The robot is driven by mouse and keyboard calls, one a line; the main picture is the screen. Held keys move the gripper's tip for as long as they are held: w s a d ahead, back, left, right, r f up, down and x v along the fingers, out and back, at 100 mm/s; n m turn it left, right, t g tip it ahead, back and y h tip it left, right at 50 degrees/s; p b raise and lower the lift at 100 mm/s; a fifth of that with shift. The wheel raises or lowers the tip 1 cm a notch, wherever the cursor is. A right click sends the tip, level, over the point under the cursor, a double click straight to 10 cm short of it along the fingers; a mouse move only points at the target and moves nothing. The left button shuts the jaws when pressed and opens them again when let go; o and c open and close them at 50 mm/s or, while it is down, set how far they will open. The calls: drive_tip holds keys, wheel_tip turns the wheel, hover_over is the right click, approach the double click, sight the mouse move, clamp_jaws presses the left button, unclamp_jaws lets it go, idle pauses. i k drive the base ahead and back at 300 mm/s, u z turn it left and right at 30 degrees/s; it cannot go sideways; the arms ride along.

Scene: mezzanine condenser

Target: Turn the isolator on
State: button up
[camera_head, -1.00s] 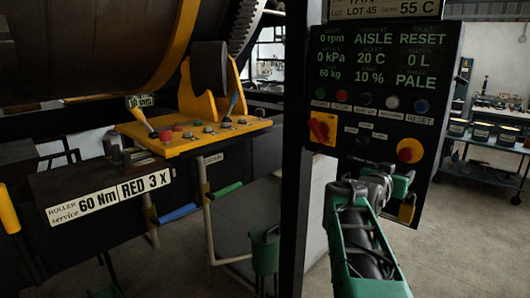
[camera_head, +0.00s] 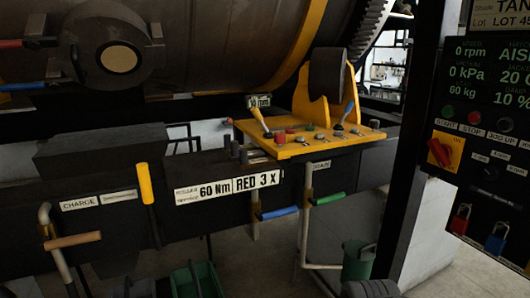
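A red rotary switch on a yellow plate (camera_head: 440,152), which looks like the isolator, is on the dark control panel (camera_head: 478,105) at the right edge. Its handle appears slanted; the small marks around it are too small to read surely. A red padlock (camera_head: 460,219) and a blue padlock (camera_head: 495,239) hang on the panel below it. My gripper is not in view. A dark rounded piece at the bottom, right of centre, may be part of my arm.
A dark post stands just left of the panel. A yellow console (camera_head: 300,140) with knobs and levers sits below the large drum (camera_head: 200,45). Coloured pipe handles and a yellow lever (camera_head: 146,183) stick out in front. A green bucket (camera_head: 358,260) stands on the floor.

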sight(442, 153)
drive_tip(key=z, duration=0.7)
drive_tip(key=i, duration=0.45)
drive_tip(key=u, duration=1.8)
